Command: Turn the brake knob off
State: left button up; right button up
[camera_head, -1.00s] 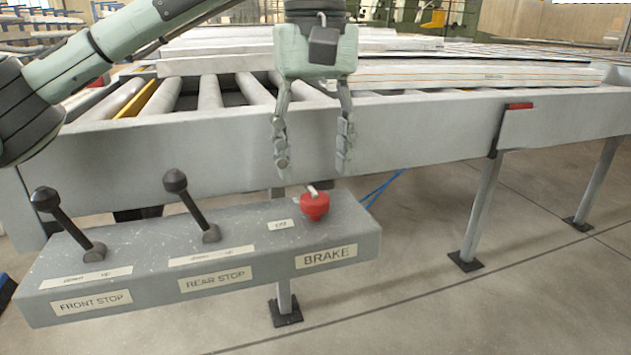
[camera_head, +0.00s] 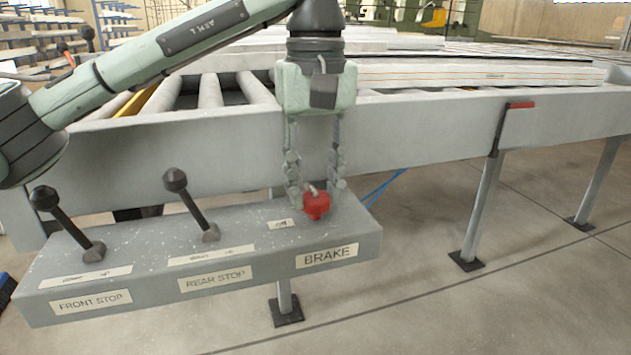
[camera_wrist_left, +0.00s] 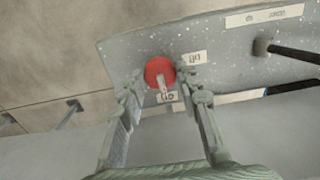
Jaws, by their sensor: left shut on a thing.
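The red brake knob (camera_head: 316,206) sits on top of the grey control box (camera_head: 235,235), above the label BRAKE. A pale pointer stands out from the knob. My left gripper (camera_head: 316,197) has come down from above, with one finger on each side of the knob. In the left wrist view the gripper (camera_wrist_left: 161,80) is closed around the red knob (camera_wrist_left: 158,69), and the pointer faces a small label (camera_wrist_left: 168,97). Another small label (camera_wrist_left: 194,58) lies beside the knob. My right gripper is not in view.
Two black levers, the front stop (camera_head: 66,222) and the rear stop (camera_head: 190,203), stand up from the box left of the knob. A roller table (camera_head: 430,128) with long profiles (camera_head: 480,74) lies behind.

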pick_arm(q)
jog(key=shift+n, duration=0.3)
jog(key=n, duration=0.6)
jog(key=shift+n+b, duration=0.3)
jog(key=shift+n, duration=0.7)
jog(key=n, duration=0.4)
jog(key=shift+n+b, duration=0.35)
jog(key=shift+n, duration=2.35)
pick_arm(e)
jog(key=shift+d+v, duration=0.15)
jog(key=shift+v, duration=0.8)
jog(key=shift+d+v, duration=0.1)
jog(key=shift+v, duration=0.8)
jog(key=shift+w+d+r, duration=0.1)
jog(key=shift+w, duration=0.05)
